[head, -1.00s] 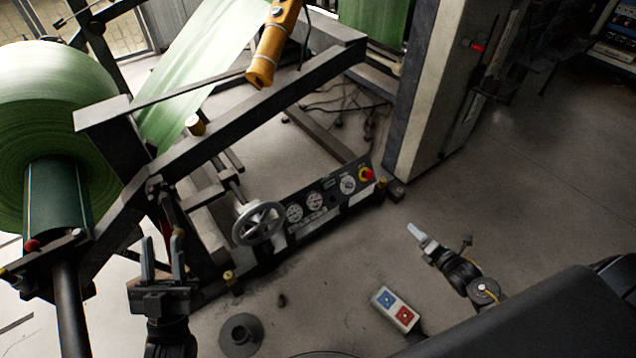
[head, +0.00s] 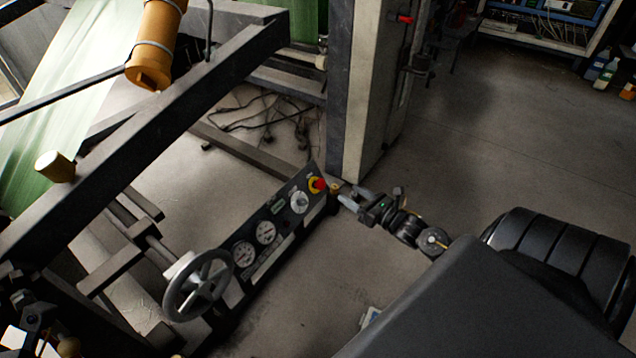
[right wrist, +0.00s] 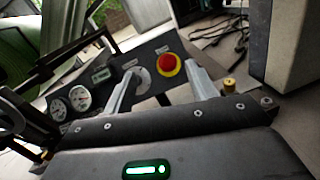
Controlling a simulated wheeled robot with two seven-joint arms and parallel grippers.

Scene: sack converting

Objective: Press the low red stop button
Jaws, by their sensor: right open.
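The red stop button (head: 318,184) sits on a yellow ring at the far right end of the low black control panel (head: 270,225). My right gripper (head: 350,195) is open and empty, just right of the button in the head view, with its fingers pointing toward the panel. In the right wrist view the red button (right wrist: 168,62) shows between the two spread fingers, beyond them. I see no clear contact with it.
The panel also carries round gauges (head: 266,232) and a knob (head: 299,202). A grey handwheel (head: 198,285) stands at its left. A pale machine column (head: 372,90) rises behind the button. Cables (head: 265,120) lie on the floor behind. Open floor lies to the right.

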